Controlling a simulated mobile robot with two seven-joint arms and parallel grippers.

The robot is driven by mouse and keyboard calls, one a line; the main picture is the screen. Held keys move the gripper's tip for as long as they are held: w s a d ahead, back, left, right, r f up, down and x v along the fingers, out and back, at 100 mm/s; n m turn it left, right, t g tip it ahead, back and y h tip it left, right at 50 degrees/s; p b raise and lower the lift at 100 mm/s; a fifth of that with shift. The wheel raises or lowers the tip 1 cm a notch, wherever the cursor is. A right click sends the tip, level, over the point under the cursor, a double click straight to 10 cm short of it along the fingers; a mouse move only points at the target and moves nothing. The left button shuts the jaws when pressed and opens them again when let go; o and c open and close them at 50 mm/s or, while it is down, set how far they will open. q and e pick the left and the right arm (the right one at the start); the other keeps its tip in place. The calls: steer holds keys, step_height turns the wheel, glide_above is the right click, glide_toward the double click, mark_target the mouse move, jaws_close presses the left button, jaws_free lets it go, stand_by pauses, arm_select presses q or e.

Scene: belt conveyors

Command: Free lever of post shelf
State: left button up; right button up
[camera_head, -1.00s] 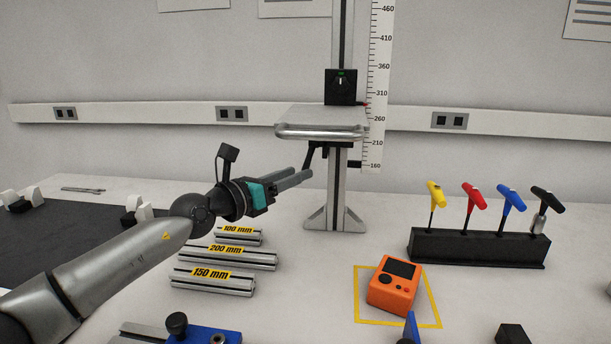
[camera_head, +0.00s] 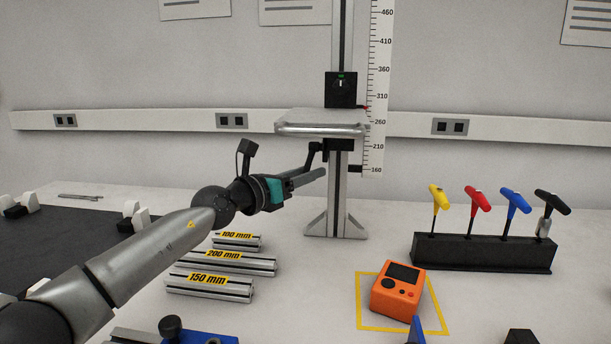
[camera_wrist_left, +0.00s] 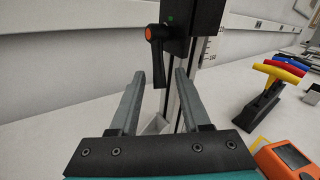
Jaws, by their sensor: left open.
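The post shelf (camera_head: 320,130) is a grey plate on an upright metal post (camera_head: 340,200). Its black lever (camera_head: 314,154) hangs down below the plate, behind my left gripper in the head view. In the left wrist view the lever (camera_wrist_left: 159,62) has an orange button at its pivot and points down, with its lower end between the fingertips. My left gripper (camera_head: 320,174) is open, with its two fingers (camera_wrist_left: 160,76) on either side of the lever end. I cannot tell whether a finger touches it. The right gripper is not in view.
A ruler scale (camera_head: 378,90) stands right of the post. Labelled profiles (camera_head: 215,285) lie below my left arm. An orange device (camera_head: 395,292) sits in a yellow outline, and a black rack (camera_head: 483,252) holds coloured T-handle tools at the right. The tabletop around the post base is clear.

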arm_select(q)
jaws_close()
stand_by(0.7)
